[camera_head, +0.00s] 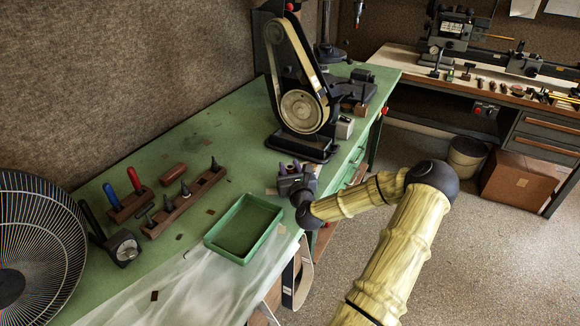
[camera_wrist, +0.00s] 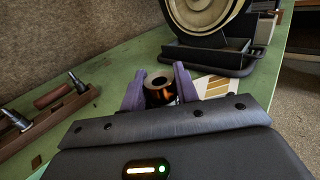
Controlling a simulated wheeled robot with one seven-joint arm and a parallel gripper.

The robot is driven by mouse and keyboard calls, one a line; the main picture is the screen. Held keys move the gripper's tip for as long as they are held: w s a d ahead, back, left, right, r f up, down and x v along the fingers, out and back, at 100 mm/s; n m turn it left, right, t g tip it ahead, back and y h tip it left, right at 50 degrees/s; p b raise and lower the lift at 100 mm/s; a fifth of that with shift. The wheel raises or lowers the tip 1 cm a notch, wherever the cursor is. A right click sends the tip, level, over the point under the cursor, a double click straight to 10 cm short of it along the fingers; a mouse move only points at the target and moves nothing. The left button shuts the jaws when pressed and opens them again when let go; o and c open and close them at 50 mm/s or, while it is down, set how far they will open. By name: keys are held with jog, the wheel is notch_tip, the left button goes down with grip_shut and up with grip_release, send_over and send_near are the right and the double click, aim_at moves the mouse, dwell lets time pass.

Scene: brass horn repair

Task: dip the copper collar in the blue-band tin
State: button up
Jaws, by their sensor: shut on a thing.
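My gripper (camera_head: 289,167) is over the right edge of the green bench, between the green tray and the belt machine. In the wrist view its two purple fingers (camera_wrist: 160,90) are shut on a shiny copper-brown ring-topped piece, the copper collar (camera_wrist: 161,83). The collar's open top faces up, and its lower part is hidden by my gripper. In the head view the collar is too small to make out between the fingers. I cannot pick out a tin with a blue band in either view.
An empty-looking green tray (camera_head: 217,247) lies left of my gripper. A belt machine (camera_head: 303,150) stands behind it. Wooden tool blocks (camera_head: 185,203) and a wire-guarded fan (camera_head: 40,250) are at the left.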

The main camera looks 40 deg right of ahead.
jog(key=shift+f+b, duration=0.35)
jog(key=shift+f, duration=0.45)
jog(key=shift+a+f, duration=0.1)
jog(key=shift+a, duration=0.05)
jog(key=shift+s+f, duration=0.15)
jog(key=shift+r+p, duration=3.3)
jog(key=shift+r, duration=1)
